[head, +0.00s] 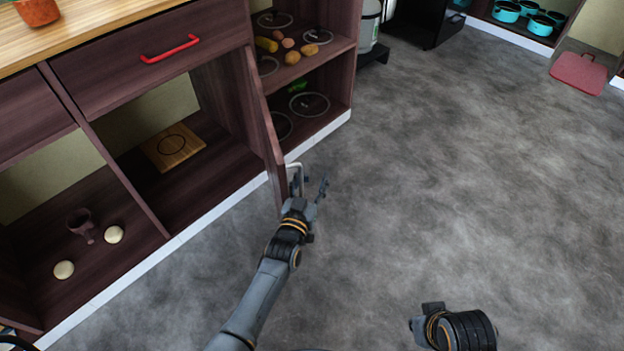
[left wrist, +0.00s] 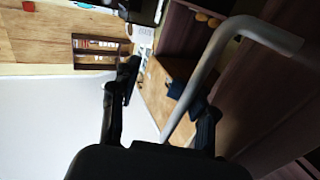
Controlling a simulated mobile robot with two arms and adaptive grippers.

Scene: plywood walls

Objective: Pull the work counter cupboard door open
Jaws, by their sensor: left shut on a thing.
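The dark wood cupboard door (head: 262,125) of the work counter (head: 150,100) stands swung well out from the front, seen nearly edge-on. Its pale grey bar handle (head: 293,168) is near the free end; the handle also crosses the left wrist view (left wrist: 205,75). My left gripper (head: 312,188) is at the handle and shut on it. The fingers show dark on either side in the left wrist view (left wrist: 165,100), and their exact contact is hard to see. Part of my right arm's end (head: 432,310) shows at the bottom right; its fingers cannot be made out.
Inside the open cupboard lies a wooden board (head: 173,146). A drawer with a red handle (head: 170,49) is above. Open shelves with food and plates (head: 310,104) stand right of the door. A red board (head: 578,73) lies far right. The grey floor (head: 450,180) is otherwise clear.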

